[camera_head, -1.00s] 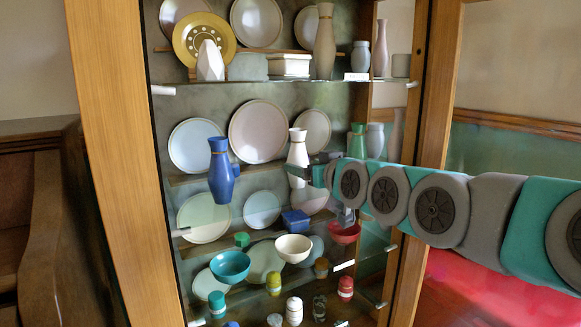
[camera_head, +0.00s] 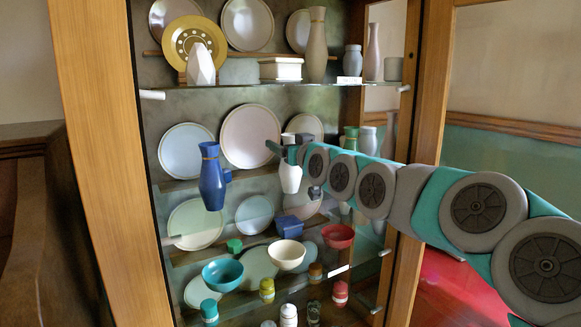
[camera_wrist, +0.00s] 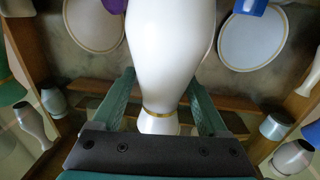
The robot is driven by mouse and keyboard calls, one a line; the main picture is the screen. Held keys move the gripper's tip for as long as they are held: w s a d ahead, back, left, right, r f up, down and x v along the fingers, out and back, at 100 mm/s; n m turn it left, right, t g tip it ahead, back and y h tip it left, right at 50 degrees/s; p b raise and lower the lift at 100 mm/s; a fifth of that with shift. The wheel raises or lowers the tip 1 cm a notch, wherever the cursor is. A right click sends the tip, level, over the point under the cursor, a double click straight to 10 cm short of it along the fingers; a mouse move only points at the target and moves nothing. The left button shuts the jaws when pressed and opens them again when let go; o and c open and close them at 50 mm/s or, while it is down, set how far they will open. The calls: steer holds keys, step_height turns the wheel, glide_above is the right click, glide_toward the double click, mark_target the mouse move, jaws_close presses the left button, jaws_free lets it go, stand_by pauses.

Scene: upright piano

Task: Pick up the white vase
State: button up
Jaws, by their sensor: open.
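The white vase (camera_head: 290,178) stands upright on the middle shelf, right of the blue vase. My gripper (camera_head: 288,150) is at its neck and upper part, covering some of it. In the wrist view the white vase (camera_wrist: 165,50) fills the middle, with a thin gold ring near the narrow neck; the picture appears upside down. My gripper (camera_wrist: 162,108) is open there, one green finger on each side of the vase. A gap shows beside the neck on both sides; I cannot tell whether a finger touches elsewhere.
The blue vase (camera_head: 212,178) stands close on the left, and a green vase (camera_head: 350,138) stands behind my arm on the right. Plates (camera_head: 250,137) lean behind. Bowls (camera_head: 286,254) sit below. The cabinet's wooden frame (camera_head: 425,120) bounds the right side.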

steer(key=shift+w+a, duration=0.1)
jaws_close()
stand_by(0.6)
